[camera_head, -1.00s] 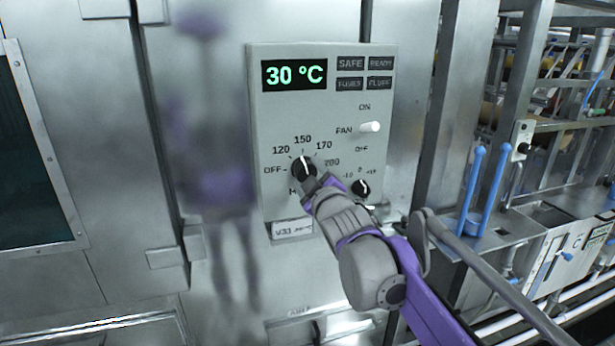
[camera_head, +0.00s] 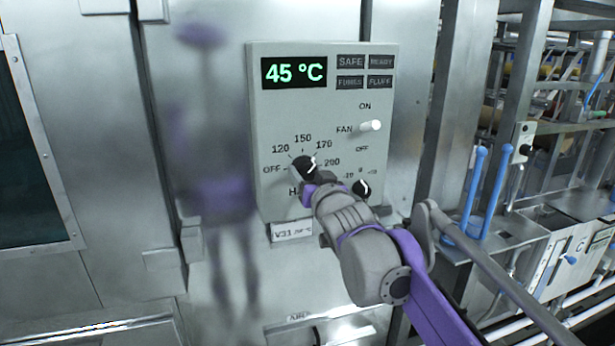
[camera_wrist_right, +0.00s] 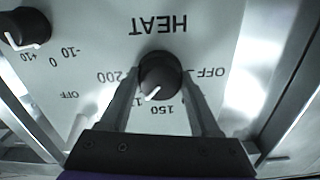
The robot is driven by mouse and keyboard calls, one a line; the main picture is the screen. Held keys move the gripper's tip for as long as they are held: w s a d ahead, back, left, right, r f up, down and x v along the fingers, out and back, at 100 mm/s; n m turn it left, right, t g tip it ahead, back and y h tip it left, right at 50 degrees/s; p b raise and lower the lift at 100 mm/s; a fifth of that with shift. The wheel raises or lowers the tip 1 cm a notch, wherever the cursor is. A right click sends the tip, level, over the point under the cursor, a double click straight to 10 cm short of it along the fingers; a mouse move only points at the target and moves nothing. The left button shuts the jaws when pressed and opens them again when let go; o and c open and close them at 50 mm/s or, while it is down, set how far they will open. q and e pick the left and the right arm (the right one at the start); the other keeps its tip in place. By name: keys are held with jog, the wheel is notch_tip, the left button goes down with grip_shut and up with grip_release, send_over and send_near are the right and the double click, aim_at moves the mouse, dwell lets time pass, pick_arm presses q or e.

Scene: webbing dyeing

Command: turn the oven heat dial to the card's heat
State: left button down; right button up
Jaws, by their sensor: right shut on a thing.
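The black heat dial (camera_head: 302,165) is on the oven's grey control panel (camera_head: 270,120), with marks from OFF through 120, 150 and 170 to 200. My right gripper (camera_head: 309,184) is shut on the dial and partly hides it in the head view. In the right wrist view the two fingers (camera_wrist_right: 163,88) sit on either side of the dial (camera_wrist_right: 162,75). The white pointer aims between 150 and 170, towards 170, whose label a finger partly hides. A small card (camera_head: 292,231) below the panel begins "V31"; the rest is too small to read. My left gripper is not in view.
The green display (camera_head: 294,72) reads 45 °C. A smaller black dial (camera_head: 361,188) marked -10 to +10 is close on the right. The white fan switch (camera_head: 370,126) is above it.

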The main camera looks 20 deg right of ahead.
jog(key=m, duration=0.4)
jog(key=shift+b, duration=0.4)
jog(key=m, duration=0.5)
jog(key=shift+b, duration=0.35)
jog(key=shift+m, duration=0.3)
jog(key=o, duration=1.4)
jog(key=shift+c, duration=0.2)
jog(key=s+b, duration=0.1)
jog(key=s, duration=0.9)
jog(key=shift+s+d, duration=0.2)
jog(key=shift+s, duration=0.2)
jog(key=shift+f, duration=0.1)
